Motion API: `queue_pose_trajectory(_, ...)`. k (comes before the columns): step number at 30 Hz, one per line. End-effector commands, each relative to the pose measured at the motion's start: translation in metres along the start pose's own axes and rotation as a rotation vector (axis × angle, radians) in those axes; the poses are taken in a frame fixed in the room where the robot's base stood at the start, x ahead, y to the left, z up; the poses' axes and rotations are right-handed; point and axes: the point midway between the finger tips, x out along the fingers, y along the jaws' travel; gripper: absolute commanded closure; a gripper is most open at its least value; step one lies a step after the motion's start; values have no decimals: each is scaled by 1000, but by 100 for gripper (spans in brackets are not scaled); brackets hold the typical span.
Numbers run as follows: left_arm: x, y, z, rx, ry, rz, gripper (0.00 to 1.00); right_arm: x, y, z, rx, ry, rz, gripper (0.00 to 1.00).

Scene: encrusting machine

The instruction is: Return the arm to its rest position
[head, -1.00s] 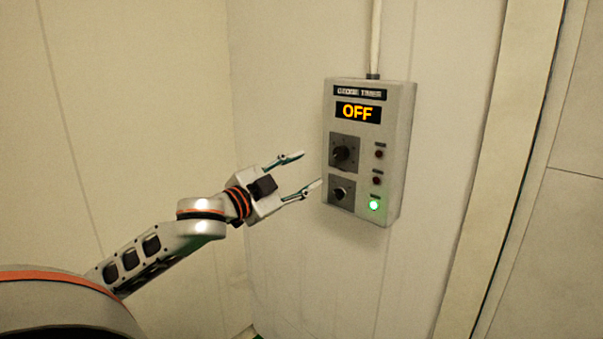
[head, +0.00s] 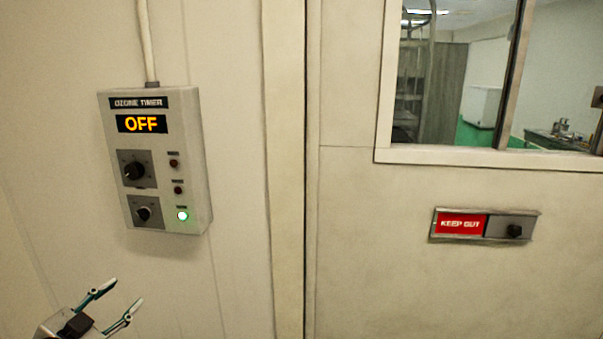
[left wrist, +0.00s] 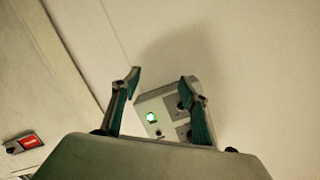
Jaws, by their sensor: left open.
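My left gripper (head: 122,298) is at the bottom left of the head view, below the ozone timer box and apart from it. Its two fingers are spread with nothing between them. In the left wrist view the open fingers (left wrist: 162,88) show with the box beyond them. The grey ozone timer box (head: 195,140) hangs on the wall at the left, with an orange "OFF" display (head: 142,123), two dark knobs and a lit green lamp (head: 182,215). My right gripper is in neither view.
A pale door or panel (head: 360,240) with a window stands at the right. It carries a red "KEEP OUT" sign (head: 461,224) with a dark knob (head: 514,231) beside it. A conduit (head: 146,40) runs up from the box. The wall below the box looks clear.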

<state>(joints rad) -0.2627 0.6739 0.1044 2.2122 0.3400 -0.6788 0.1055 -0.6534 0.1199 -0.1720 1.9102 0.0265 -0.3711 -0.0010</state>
Motion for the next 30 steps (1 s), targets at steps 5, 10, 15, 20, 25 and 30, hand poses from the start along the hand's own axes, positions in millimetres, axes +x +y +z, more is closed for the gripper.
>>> queue_pose_trajectory(5,-14,100,84,-113,-114,87,56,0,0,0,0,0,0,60)
queue_pose_trajectory(10,-45,198,141,-206,-207,163,56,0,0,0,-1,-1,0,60)
queue_pose_trajectory(15,-88,294,176,-291,-288,235,56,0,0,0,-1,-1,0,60)
queue_pose_trajectory(20,-122,356,187,-346,-335,282,56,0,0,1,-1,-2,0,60)
queue_pose_trajectory(25,-137,382,190,-367,-353,302,56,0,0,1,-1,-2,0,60)
queue_pose_trajectory(30,-138,384,190,-369,-354,304,56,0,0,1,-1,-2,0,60)
